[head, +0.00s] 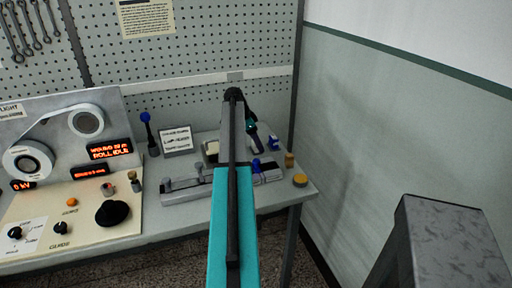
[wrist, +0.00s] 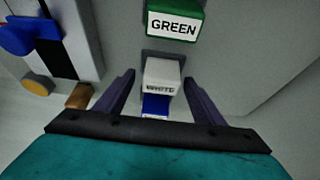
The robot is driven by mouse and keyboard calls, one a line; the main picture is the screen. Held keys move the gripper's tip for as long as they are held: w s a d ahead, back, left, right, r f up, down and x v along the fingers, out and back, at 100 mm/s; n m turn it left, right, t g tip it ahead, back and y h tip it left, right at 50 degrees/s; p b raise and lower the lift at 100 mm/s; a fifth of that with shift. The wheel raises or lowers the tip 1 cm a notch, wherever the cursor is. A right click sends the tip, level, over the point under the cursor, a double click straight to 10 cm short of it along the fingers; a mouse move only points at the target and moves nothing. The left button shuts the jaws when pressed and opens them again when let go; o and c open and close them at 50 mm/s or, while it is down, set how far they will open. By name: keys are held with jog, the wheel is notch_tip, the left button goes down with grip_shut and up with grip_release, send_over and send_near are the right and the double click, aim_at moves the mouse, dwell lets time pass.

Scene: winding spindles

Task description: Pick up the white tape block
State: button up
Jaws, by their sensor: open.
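The white tape block (wrist: 162,75), labelled WHITE, is in the middle of the wrist view. It sits in a row between a green block (wrist: 173,20) labelled GREEN and a blue block (wrist: 156,104). My gripper (wrist: 159,77) is open, with one dark finger on each side of the white block and a visible gap on both sides. Nothing is held. I cannot tell how far down the fingers reach along the block. In the head view my own arm hides most of the gripper and the white block cannot be made out.
A blue-handled part (wrist: 31,36), a yellow disc (wrist: 37,84) and a tan block (wrist: 78,96) lie left of the fingers. In the head view, a winding machine (head: 75,130) and a framed sign (head: 176,140) stand left of my arm. A pegboard (head: 200,45) closes the back.

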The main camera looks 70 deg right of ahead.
jog(key=c, duration=1.1)
jog(key=shift+r, duration=0.15)
jog(key=shift+c, duration=0.2)
jog(key=shift+r+b, duration=0.95)
jog(key=shift+r, duration=3.95)
jog(key=shift+s+a, duration=0.1)
